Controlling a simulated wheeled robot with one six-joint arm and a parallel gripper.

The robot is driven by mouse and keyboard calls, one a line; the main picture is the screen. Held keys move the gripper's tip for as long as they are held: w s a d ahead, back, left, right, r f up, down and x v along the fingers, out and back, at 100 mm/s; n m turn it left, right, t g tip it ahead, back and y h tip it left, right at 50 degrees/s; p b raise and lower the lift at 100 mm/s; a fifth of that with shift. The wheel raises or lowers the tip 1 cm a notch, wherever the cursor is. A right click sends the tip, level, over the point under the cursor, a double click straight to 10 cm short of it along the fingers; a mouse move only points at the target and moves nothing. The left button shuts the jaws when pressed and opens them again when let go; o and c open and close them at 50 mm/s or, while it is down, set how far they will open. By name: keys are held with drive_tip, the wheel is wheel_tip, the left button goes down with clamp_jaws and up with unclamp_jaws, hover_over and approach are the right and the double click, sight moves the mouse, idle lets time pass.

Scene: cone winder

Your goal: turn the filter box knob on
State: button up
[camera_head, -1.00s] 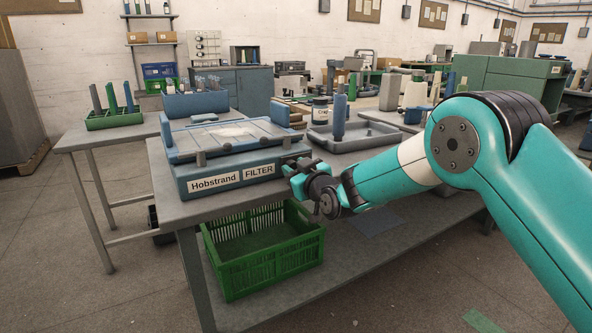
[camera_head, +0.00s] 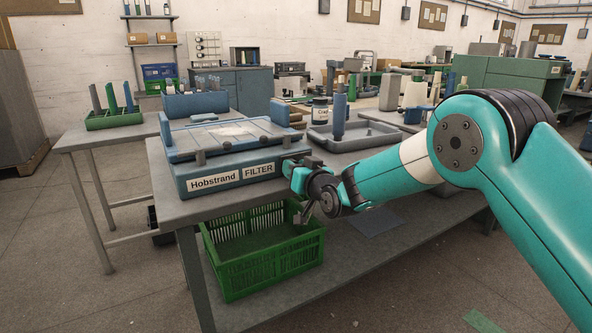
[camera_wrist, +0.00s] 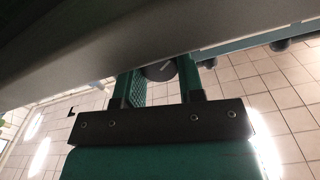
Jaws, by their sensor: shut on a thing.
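The filter box (camera_head: 226,169) is a blue-grey box with "Hobstrand" and "FILTER" labels on its front, at the front of the near table. My gripper (camera_head: 289,168) is at the right end of that front face, just right of the FILTER label. In the wrist view my gripper (camera_wrist: 160,76) has its two fingers on either side of a dark round knob (camera_wrist: 160,71) with a pale mark line, and is shut on it. In the head view the knob is hidden behind the gripper.
A green crate (camera_head: 232,279) sits on the shelf below the table, under my wrist. A grey tray (camera_head: 377,139) with a blue upright cylinder (camera_head: 339,117) stands to the right behind the box.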

drive_tip(key=shift+m, duration=1.1)
drive_tip(key=o, duration=0.9)
drive_tip(key=shift+d, duration=0.1)
drive_tip(key=b+v, duration=0.2)
drive_tip(key=v, duration=1.5)
drive_tip(key=shift+s+d+b, duration=0.15)
drive_tip(key=shift+s+b, duration=0.05)
drive_tip(key=shift+b, duration=0.2)
